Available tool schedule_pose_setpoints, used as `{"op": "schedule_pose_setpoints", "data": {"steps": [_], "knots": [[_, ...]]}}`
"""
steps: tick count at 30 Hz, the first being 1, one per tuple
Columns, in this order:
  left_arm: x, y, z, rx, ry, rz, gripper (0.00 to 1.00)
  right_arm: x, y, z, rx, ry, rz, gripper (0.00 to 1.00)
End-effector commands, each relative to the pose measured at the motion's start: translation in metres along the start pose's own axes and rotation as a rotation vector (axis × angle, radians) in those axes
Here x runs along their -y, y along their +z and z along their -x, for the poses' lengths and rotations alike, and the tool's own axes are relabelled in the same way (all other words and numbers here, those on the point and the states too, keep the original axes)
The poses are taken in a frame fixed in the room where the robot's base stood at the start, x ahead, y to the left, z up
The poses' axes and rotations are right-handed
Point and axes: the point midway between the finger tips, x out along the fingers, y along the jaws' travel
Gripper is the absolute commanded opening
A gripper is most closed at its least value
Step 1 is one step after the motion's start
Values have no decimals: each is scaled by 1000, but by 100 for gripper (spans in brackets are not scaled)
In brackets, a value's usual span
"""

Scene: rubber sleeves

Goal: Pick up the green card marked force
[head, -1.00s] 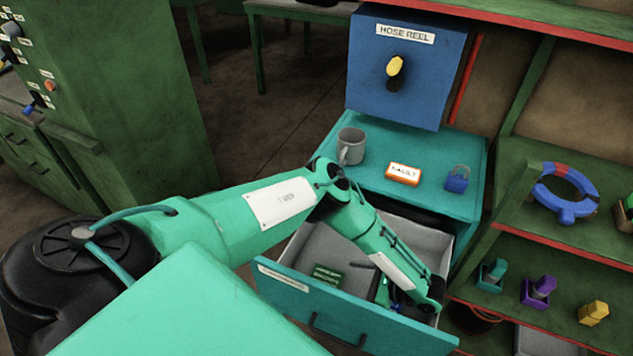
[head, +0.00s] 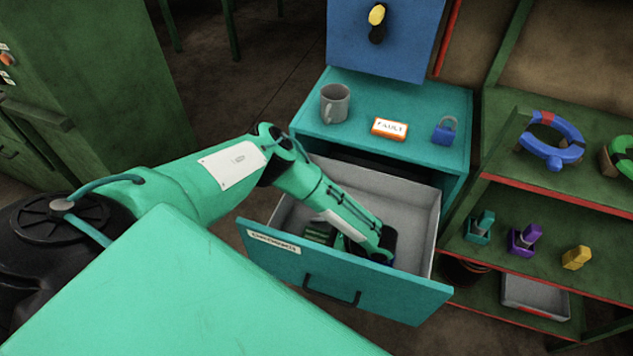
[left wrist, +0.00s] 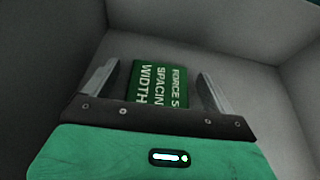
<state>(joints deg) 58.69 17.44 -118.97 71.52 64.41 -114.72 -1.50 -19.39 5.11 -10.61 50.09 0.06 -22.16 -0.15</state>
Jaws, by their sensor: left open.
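The green card (left wrist: 160,84) lies in the grey-walled open drawer (head: 410,205). In the left wrist view its white print reads "FORCE S…", "SPACIN…", "WIDTH", cut off by my gripper. In the head view only part of the green card (head: 319,232) shows beside my forearm. My left gripper (left wrist: 157,80) is open inside the drawer, one finger on each side of the card. I cannot tell how far the fingertips are above it. In the head view the fingers are hidden behind my arm. My right gripper is in neither view.
The teal drawer front (head: 350,280) and side walls surround my left gripper. On the cabinet top above stand a grey mug (head: 335,104), an orange-and-white fault block (head: 389,128) and a blue padlock (head: 443,131). Green shelves (head: 520,258) with coloured parts stand at right.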

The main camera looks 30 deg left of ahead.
Motion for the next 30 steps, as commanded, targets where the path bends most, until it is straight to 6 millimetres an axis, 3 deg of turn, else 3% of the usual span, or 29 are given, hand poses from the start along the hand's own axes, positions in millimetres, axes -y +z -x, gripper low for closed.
{"op": "schedule_pose_setpoints", "data": {"steps": [4, 9, 12, 23, 30], "knots": [[0, 0, 0, 0, 0, 0, 89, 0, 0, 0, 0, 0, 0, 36], [0, 0, 0, 0, 0, 0, 56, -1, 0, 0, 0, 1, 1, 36], [0, 0, 0, 1, 0, 0, 41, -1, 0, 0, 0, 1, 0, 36], [1, 6, 3, 0, -1, 1, 41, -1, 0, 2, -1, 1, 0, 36], [2, 38, 16, 0, -2, 2, 41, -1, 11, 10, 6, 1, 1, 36]]}}
